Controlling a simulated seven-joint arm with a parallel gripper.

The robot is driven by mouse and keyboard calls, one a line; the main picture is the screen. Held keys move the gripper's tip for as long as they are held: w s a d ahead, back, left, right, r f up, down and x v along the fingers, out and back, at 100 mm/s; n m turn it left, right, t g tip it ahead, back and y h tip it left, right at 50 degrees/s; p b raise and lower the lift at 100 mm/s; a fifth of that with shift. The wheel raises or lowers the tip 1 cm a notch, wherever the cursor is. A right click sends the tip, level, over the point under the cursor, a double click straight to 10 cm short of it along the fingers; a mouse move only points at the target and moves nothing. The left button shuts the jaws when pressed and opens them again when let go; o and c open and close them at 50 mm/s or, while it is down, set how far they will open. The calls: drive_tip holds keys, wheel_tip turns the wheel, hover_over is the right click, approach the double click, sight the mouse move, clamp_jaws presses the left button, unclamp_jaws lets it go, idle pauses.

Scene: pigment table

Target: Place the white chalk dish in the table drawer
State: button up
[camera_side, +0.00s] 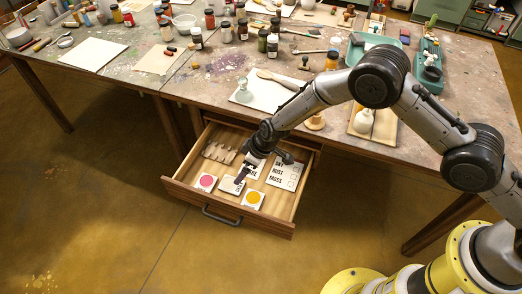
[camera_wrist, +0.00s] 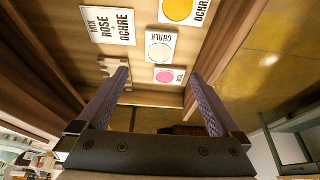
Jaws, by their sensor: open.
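The table drawer (camera_side: 178,190) is pulled open. In it lies a white square marked CHALK (camera_wrist: 160,47) with a pale round centre; I cannot tell whether that round is a separate dish or a printed spot. It also shows in the side view (camera_side: 229,187), partly covered by my gripper. A pink-centred rose square (camera_side: 206,182) lies left of it and an orange-yellow ochre square (camera_side: 253,199) lies right. My gripper (camera_wrist: 158,76) is open and empty, its fingers pointing down over the drawer, the rose square showing between the fingertips in the wrist view.
A text card reading MIX ROSE OCHRE (camera_wrist: 108,26), another text card (camera_side: 285,174) and a slotted wooden holder (camera_side: 219,152) also lie in the drawer. The tabletop above holds a white bowl (camera_side: 184,22), jars, a glass stopper-like piece (camera_side: 243,91) and a green tray (camera_side: 375,42).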

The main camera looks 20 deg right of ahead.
drive_tip(key=shift+r, duration=0.1)
drive_tip(key=s+d+r+m, duration=0.1)
drive_tip(key=s+d+r, duration=0.1)
drive_tip(key=d+r, duration=0.6)
drive_tip(key=s+d+r+m+t, duration=0.1)
drive_tip(key=s+d+r, duration=0.2)
drive_tip(key=r, duration=0.9)
drive_tip(key=s+d+r+m, duration=0.2)
drive_tip(key=d+r, duration=0.4)
drive_tip(key=r, duration=0.5)
drive_tip(key=s+d+r+m+h, duration=0.1)
drive_tip(key=s+d+r, duration=0.25)
drive_tip(key=s, duration=0.25)
drive_tip(key=s+d+r+m, duration=0.1)
drive_tip(key=s+d+r, duration=0.2)
drive_tip(key=s+d, duration=0.25)
drive_tip(key=s+d+m, duration=0.1)
drive_tip(key=s+d, duration=0.1)
drive_tip(key=s, duration=0.3)
drive_tip(key=s+d+m+t+h, duration=0.1)
drive_tip(key=s+d, duration=0.1)
drive_tip(key=s, duration=0.4)
drive_tip(key=s+d+m+h, duration=0.1)
drive_tip(key=s+d, duration=0.1)
drive_tip(key=s, duration=0.3)
drive_tip(key=shift+s+d, duration=0.2)
drive_tip(key=shift+d, duration=0.15)
